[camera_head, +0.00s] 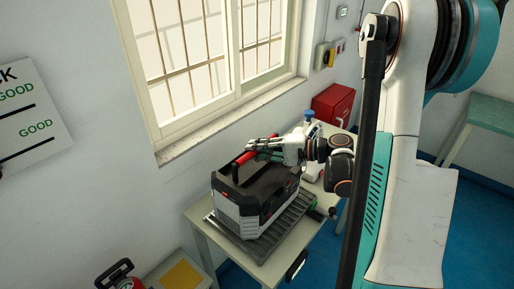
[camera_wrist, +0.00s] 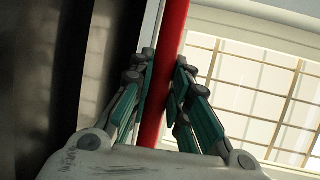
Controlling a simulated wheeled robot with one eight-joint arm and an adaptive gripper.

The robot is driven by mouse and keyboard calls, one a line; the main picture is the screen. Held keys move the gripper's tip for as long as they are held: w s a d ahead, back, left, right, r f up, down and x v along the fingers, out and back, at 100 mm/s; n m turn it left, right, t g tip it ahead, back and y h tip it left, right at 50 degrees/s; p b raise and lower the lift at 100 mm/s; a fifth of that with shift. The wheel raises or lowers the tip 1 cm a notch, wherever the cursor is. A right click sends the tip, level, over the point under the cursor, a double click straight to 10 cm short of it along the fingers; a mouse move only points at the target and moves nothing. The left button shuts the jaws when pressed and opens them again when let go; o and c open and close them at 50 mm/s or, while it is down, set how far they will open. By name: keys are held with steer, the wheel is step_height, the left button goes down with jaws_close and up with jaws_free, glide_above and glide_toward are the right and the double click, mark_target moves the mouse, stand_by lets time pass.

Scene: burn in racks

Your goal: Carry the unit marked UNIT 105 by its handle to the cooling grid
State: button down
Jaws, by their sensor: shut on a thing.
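The unit (camera_head: 248,202), a black and grey box with a red handle (camera_head: 242,158) on top, sits at or just over a dark slatted grid (camera_head: 285,226) on a small table under the window. I cannot tell whether its base touches the grid. No UNIT 105 marking is readable. My gripper (camera_head: 262,151) is at the handle on top of the unit. In the wrist view the red bar of the handle (camera_wrist: 172,62) runs between my gripper's two teal fingers (camera_wrist: 164,95), which are closed around it.
The pale table (camera_head: 205,232) has narrow free edges around the grid. A red box (camera_head: 333,104) and a blue-topped bottle (camera_head: 309,117) are behind, to the right. A green-topped bench (camera_head: 490,120) stands at far right.

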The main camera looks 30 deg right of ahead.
steer(key=c, duration=1.5)
jaws_free()
steer(key=shift+s, duration=0.1)
steer(key=shift+s+d+r, duration=0.1)
steer(key=shift+d+r, duration=0.05)
steer(key=p+v, duration=0.2)
steer(key=v, duration=0.9)
steer(key=shift+s+d, duration=0.2)
